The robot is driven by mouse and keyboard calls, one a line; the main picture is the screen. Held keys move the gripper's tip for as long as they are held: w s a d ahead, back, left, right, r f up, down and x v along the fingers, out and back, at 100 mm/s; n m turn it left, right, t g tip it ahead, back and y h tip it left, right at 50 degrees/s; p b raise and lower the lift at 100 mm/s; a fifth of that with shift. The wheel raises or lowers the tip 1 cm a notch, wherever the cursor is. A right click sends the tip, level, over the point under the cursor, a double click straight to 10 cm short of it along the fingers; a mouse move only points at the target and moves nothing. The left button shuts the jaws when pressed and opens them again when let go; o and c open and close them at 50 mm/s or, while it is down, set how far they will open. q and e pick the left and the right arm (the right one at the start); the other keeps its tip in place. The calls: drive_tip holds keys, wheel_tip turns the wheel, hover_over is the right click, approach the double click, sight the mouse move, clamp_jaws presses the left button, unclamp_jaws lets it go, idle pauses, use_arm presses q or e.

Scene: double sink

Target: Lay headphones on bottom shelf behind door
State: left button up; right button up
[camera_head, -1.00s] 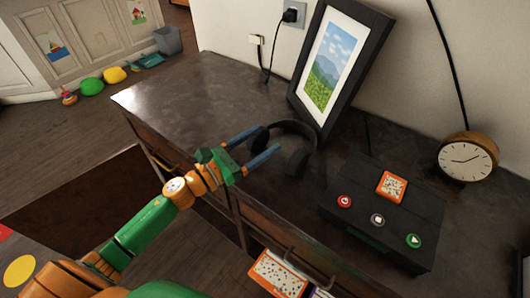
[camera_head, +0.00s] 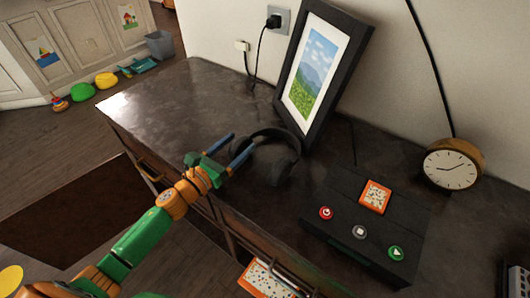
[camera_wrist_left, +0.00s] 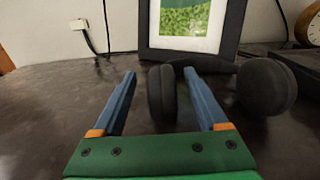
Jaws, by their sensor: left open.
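Black headphones (camera_head: 278,167) lie on the dark desktop, near its front edge and in front of the picture frame. My left gripper (camera_head: 242,142) is open at the left of the headphones. In the left wrist view, one ear cup (camera_wrist_left: 162,93) shows between the two blue fingers (camera_wrist_left: 160,98), nearer the left of centre. The other ear cup (camera_wrist_left: 266,87) is outside, right of the right finger. Contact with the fingers cannot be told. The bottom shelf and its door cannot be made out for sure. My right gripper is not in view.
A framed picture (camera_head: 319,75) leans behind the headphones. A black box with buttons (camera_head: 365,228) and a wooden clock (camera_head: 453,164) stand to the right. A dark brown flat panel (camera_head: 75,215) shows at lower left. The desktop's left end is clear.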

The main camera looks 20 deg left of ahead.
sight(245, 137)
use_arm(q)
drive_tip(key=x, duration=0.3)
drive_tip(key=shift+w+d+f, duration=0.15)
drive_tip(key=shift+w, duration=0.05)
drive_tip(key=shift+s, duration=0.1)
drive_tip(key=shift+c, duration=0.3)
clamp_jaws()
